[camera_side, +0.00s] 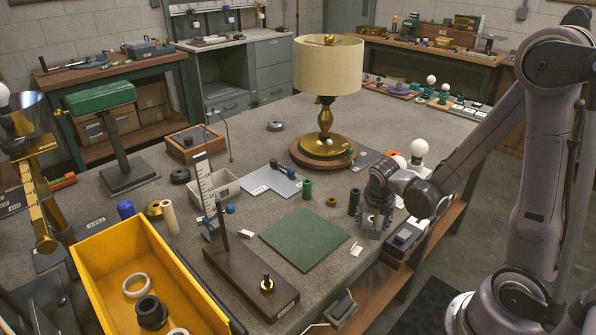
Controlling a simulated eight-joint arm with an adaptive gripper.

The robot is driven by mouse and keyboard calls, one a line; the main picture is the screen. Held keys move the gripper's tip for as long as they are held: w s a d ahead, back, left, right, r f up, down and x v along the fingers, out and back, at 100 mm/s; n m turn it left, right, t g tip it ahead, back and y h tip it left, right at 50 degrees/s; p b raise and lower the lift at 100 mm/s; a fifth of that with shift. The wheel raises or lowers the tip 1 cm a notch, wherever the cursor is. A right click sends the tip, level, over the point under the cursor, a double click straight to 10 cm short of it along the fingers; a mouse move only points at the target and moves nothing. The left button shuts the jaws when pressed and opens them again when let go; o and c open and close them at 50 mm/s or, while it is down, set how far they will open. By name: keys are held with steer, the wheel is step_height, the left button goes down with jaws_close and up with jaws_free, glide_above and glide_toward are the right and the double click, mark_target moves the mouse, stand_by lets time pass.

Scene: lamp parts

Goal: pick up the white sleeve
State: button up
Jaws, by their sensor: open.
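A slim off-white upright cylinder (170,217), which looks like the white sleeve, stands on the grey table just behind the yellow tray. My gripper (373,233) points down over the right part of the table, open, with nothing visible between its fingers. It is far to the right of the off-white cylinder, beyond the green mat. A white ring (136,286) lies in the yellow tray, and another pale part (178,331) is cut off at the frame's bottom edge.
The yellow tray (190,268) fills the front left. A dark wooden base with an upright post (250,279) and a ruler stand (206,190) are right of the off-white cylinder. A brass lamp (325,120) stands behind. The green mat (305,239) is bare. A black cylinder (354,202) is beside my gripper.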

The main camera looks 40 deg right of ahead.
steer(key=c, duration=1)
steer(key=shift+o, duration=0.2)
steer(key=shift+r, duration=0.15)
